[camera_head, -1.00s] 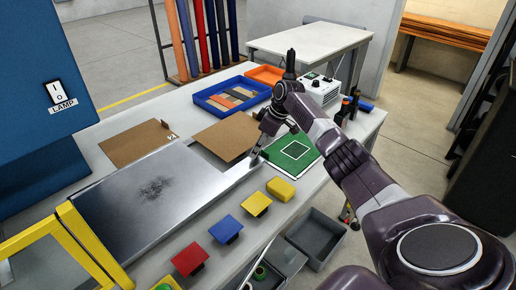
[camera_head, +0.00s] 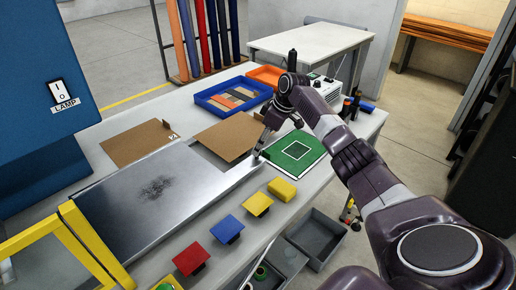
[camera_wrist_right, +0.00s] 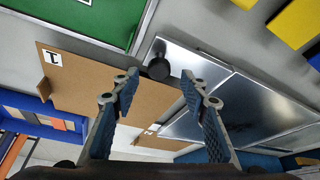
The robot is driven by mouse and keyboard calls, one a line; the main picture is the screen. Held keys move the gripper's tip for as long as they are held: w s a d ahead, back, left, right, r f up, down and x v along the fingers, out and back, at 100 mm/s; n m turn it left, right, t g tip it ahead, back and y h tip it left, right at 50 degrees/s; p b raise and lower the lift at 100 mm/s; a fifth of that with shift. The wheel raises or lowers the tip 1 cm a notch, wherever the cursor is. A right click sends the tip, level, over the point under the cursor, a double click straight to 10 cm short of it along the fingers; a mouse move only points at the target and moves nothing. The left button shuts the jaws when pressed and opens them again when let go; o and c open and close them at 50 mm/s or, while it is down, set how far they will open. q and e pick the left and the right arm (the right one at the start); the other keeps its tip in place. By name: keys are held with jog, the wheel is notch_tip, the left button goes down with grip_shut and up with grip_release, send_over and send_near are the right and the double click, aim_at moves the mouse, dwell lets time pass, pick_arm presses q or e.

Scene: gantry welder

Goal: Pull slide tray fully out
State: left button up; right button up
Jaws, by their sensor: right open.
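The slide tray (camera_head: 150,200) is a flat shiny metal plate on the bench, with a dark smudge in its middle. Its narrower right end reaches close to the green mat. In the right wrist view the metal tray (camera_wrist_right: 250,105) lies beyond the fingers, with a dark round knob (camera_wrist_right: 158,68) at its near end. My right gripper (camera_head: 260,151) is over the tray's right end. In the wrist view its two fingers (camera_wrist_right: 160,84) are spread, with the knob showing between the tips; I cannot tell whether they touch it. My left gripper is not in view.
Brown boards (camera_head: 138,142) lie behind the tray, and a green mat (camera_head: 295,153) lies to its right. Red, blue and yellow blocks (camera_head: 227,229) line the bench front. A yellow frame (camera_head: 88,245) stands at left. A blue bin (camera_head: 228,92) is at the back.

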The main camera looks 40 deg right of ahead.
jog(key=v, duration=0.9)
jog(key=shift+r, duration=0.2)
jog(key=shift+s+f, duration=0.1)
jog(key=shift+s, duration=0.05)
